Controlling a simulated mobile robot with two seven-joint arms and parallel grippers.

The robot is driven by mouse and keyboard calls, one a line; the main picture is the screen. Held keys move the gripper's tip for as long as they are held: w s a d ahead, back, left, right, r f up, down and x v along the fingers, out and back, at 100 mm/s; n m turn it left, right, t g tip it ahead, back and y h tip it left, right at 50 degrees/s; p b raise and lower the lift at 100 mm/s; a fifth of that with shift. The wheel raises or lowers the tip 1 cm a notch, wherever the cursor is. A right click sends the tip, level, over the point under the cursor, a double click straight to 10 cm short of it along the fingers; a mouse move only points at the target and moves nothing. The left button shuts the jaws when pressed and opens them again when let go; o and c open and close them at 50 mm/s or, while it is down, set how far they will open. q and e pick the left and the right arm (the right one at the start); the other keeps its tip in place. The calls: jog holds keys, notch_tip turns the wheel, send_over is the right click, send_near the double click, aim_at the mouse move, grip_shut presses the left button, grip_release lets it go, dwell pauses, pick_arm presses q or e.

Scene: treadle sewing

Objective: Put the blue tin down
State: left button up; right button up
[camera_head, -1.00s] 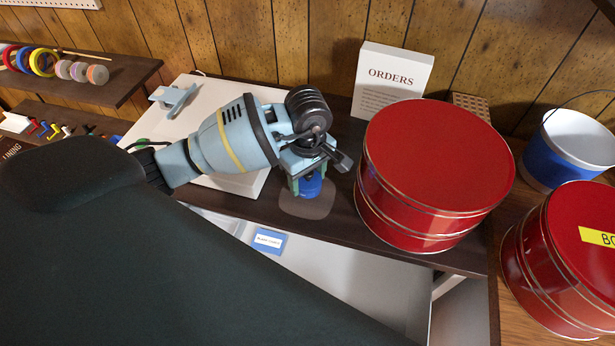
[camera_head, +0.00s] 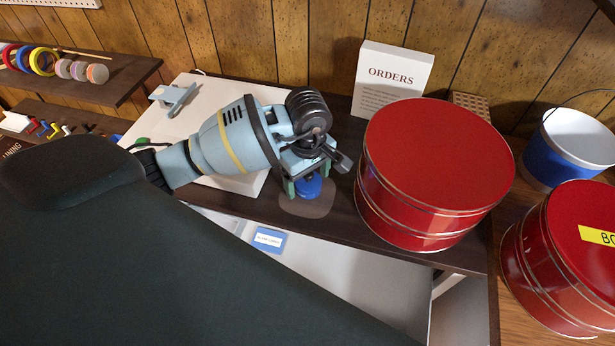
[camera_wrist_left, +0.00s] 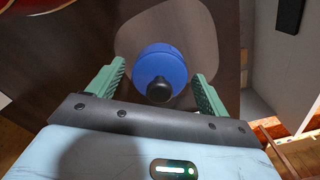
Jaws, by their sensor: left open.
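The blue tin (camera_head: 308,186) stands on a grey-brown round-cornered mat (camera_head: 306,208) on the dark shelf. In the left wrist view the tin (camera_wrist_left: 160,68) is a round blue lid with a black knob, and the mat (camera_wrist_left: 196,22) shows around its far side. My left gripper (camera_head: 304,187) is low at the tin. In the left wrist view its two green fingers (camera_wrist_left: 156,84) are open on either side of the tin, with a gap at each side. The tin's base is hidden. My right gripper is not in view.
A large red tin (camera_head: 436,165) stands close to the right of my left gripper. A second red tin (camera_head: 570,265) and a blue-and-white pail (camera_head: 568,150) are farther right. An ORDERS sign (camera_head: 392,82) stands behind. A white board (camera_head: 200,92) lies left, and an open drawer (camera_head: 345,282) is below the shelf edge.

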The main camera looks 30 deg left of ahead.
pick_arm(q)
notch_tip(320, 180, up, 12)
dwell(0.4)
dwell(0.5)
